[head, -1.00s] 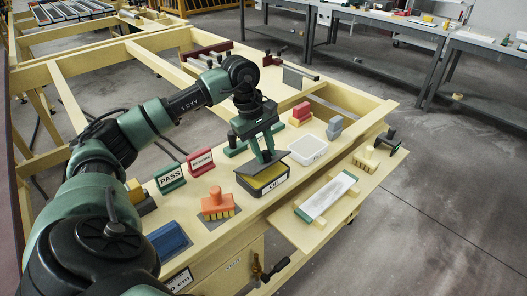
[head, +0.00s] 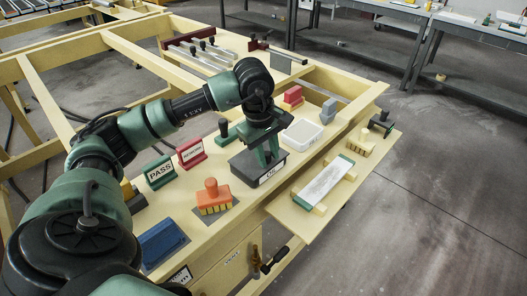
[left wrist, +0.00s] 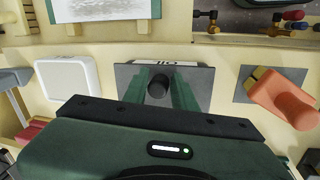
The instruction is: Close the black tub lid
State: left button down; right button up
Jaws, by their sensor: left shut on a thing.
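The black tub (head: 271,178) with a white label on its front stands near the front edge of the wooden bench. Its dark lid (head: 241,163) lies flat over the tub's top, and no yellow inside shows. My left gripper (head: 268,160) points down over the lid, shut on the lid's black knob. In the left wrist view the knob (left wrist: 157,87) sits between the two green fingers, with the grey lid (left wrist: 201,88) around them. I cannot tell whether the lid is fully seated. My right gripper is not in view.
An open white tub (head: 302,134) stands close to the right. An orange-handled stamp (head: 212,197) is left in front, with the green PASS stamp (head: 160,172) and a red stamp (head: 191,152) behind. A pull-out shelf holds a pale board (head: 325,180).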

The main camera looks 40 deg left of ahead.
pick_arm(q)
jog(key=shift+d+f, duration=0.15)
jog(key=shift+d, duration=0.2)
jog(key=c, duration=1.3)
grip_release()
jog(key=shift+o, duration=0.5)
jog(key=shift+w+d, duration=0.1)
jog(key=shift+r, duration=0.3)
notch_tip(320, 180, up, 7)
jog(key=s, duration=0.1)
jog(key=shift+s+a+r+b, duration=0.15)
jog(key=shift+s+a+b, duration=0.1)
jog(key=shift+b, duration=0.2)
